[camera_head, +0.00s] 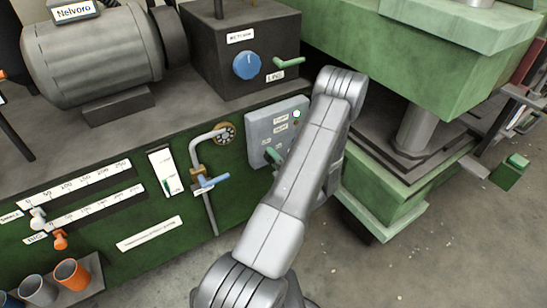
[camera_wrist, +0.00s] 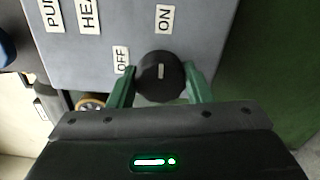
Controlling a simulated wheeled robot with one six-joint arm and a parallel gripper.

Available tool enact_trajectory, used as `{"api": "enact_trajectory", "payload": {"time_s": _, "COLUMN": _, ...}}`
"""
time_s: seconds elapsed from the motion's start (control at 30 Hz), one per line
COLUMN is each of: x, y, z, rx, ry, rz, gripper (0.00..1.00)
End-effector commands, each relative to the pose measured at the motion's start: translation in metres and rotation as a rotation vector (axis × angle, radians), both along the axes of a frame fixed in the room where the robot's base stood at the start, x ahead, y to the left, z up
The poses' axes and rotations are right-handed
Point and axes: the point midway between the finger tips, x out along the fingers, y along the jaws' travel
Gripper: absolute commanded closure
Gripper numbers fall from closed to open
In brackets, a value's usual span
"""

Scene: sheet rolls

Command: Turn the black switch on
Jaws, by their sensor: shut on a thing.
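The black switch (camera_wrist: 160,78) is a round knob on a grey panel (camera_wrist: 105,50). An ON label (camera_wrist: 164,18) is straight above it in the wrist view, and an OFF label (camera_wrist: 121,60) is to its left. A short white mark on the knob stands upright in that picture, in line with the ON label. My gripper (camera_wrist: 160,88) has its green fingers on either side of the knob, shut on it. In the head view the grey panel (camera_head: 259,127) shows beside my arm, and a green finger (camera_head: 272,155) is at its lower part; the black switch is hidden there.
A blue-handled valve (camera_head: 212,182) on a pipe is left of the panel. A blue knob (camera_head: 246,65) and a green lever (camera_head: 289,62) are on a dark box above. A green press (camera_head: 440,60) stands close on the right. Cups (camera_head: 72,274) are at lower left.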

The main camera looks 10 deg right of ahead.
Motion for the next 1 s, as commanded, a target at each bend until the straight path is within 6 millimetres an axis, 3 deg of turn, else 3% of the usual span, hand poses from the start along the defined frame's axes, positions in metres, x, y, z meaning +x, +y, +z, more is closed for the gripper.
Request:
{"api": "enact_trajectory", "payload": {"time_s": 0.67, "x": -0.0002, "y": -0.0003, "z": -0.0006, "rx": 0.061, "ry": 0.023, "rz": -0.001, "gripper": 0.78}}
{"api": "enact_trajectory", "payload": {"time_s": 0.7, "x": -0.0002, "y": -0.0003, "z": -0.0006, "rx": 0.061, "ry": 0.023, "rz": -0.001, "gripper": 0.51}}
{"api": "enact_trajectory", "payload": {"time_s": 0.8, "x": -0.0001, "y": -0.0002, "z": -0.0005, "rx": 0.06, "ry": 0.023, "rz": -0.001, "gripper": 0.33}}
{"api": "enact_trajectory", "payload": {"time_s": 1.0, "x": -0.0001, "y": -0.0001, "z": -0.0003, "rx": 0.059, "ry": 0.022, "rz": 0.0, "gripper": 0.33}}
